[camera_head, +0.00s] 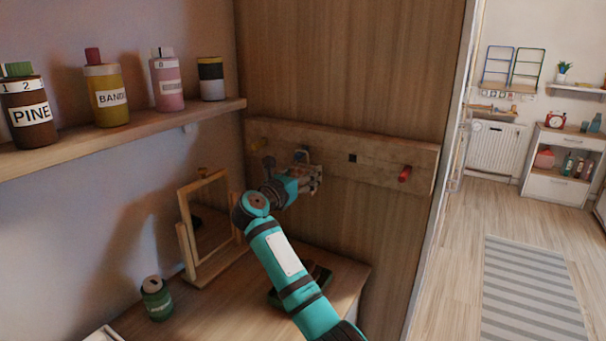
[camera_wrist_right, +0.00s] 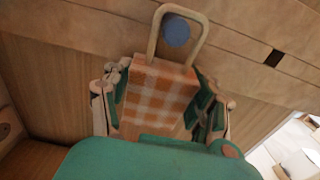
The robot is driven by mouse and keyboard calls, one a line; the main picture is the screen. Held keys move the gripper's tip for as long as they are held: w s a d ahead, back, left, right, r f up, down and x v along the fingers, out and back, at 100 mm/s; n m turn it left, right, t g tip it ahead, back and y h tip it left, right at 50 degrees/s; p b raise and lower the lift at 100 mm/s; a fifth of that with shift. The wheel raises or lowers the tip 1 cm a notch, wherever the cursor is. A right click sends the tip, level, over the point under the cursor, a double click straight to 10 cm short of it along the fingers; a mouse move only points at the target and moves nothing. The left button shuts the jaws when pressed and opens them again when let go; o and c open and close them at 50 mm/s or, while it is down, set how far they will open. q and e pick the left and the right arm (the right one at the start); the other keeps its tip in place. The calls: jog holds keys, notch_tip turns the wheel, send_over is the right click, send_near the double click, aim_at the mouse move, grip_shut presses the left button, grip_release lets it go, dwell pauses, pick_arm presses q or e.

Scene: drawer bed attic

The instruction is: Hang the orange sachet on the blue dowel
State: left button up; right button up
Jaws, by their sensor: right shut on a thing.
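The orange sachet (camera_wrist_right: 160,92) is checked orange and white, with a stiff pale loop (camera_wrist_right: 203,42) at its top. My right gripper (camera_head: 309,178) is shut on the sachet, with its fingers on both sides, close in front of the peg board. The blue dowel (camera_wrist_right: 176,31) shows its round end inside the loop's outline in the right wrist view; I cannot tell whether the loop is around it or only in front of it. In the head view the gripper mostly hides the sachet. My left gripper is not in view.
Below are a framed mirror (camera_head: 210,220) and a green can (camera_head: 156,300) on the desk. A shelf (camera_head: 110,137) with several bottles is at left.

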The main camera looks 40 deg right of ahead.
jog(key=shift+f, duration=0.55)
jog(key=o, duration=1.7)
jog(key=shift+r, duration=0.15)
jog(key=shift+o, duration=0.2)
jog(key=shift+a+r, duration=0.1)
jog(key=shift+a, duration=0.05)
jog(key=v, duration=1.2)
jog(key=shift+r, duration=0.1)
